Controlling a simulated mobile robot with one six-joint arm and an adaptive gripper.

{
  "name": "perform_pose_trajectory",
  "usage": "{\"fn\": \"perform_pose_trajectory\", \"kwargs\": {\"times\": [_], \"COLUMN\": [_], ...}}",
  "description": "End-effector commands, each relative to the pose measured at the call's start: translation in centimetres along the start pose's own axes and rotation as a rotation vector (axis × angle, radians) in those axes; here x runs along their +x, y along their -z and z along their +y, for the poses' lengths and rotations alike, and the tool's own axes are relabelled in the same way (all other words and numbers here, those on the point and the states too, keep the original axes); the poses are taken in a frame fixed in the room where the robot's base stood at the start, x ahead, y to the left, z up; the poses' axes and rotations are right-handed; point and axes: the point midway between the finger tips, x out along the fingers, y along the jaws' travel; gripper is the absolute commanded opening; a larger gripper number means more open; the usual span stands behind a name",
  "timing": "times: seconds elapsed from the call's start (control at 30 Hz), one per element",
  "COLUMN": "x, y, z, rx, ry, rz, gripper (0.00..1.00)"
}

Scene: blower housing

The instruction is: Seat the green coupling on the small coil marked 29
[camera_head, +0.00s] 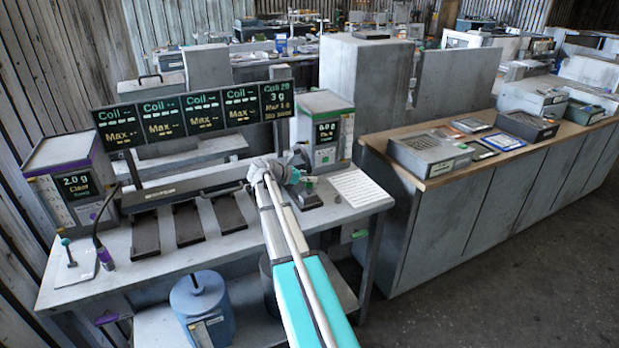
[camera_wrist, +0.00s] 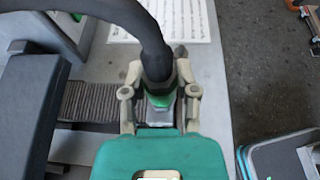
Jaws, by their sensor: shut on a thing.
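My gripper (camera_wrist: 160,92) is shut on the green coupling (camera_wrist: 161,101) in the wrist view, with a beige finger on each side. A thick black hose rises from the coupling and hides much of what lies beyond. In the head view my gripper (camera_head: 292,172) is over the right end of the workbench, in front of the green-striped box. A dark fixture (camera_head: 306,196) stands on the bench just below it. I cannot make out the small coil marked 29 or whether the coupling touches it. A display panel (camera_head: 277,100) reads Coil 29 and 3 g.
The green-striped box (camera_head: 325,130) stands close behind my gripper. A white sheet (camera_head: 363,188) lies to the right. Dark trays (camera_head: 188,224) and a purple coupling (camera_head: 105,258) are to the left. A counter with bins (camera_head: 430,158) stands farther right.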

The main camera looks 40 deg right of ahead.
Motion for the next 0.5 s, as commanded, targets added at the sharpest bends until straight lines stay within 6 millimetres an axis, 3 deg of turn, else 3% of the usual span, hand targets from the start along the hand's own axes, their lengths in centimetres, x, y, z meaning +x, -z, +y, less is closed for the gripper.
{"fn": "perform_pose_trajectory", "kwargs": {"times": [0.5], "x": [0.35], "y": [0.88], "z": [0.01], "rx": [0.0], "ry": [0.0], "rz": [-0.001], "gripper": [0.0]}}
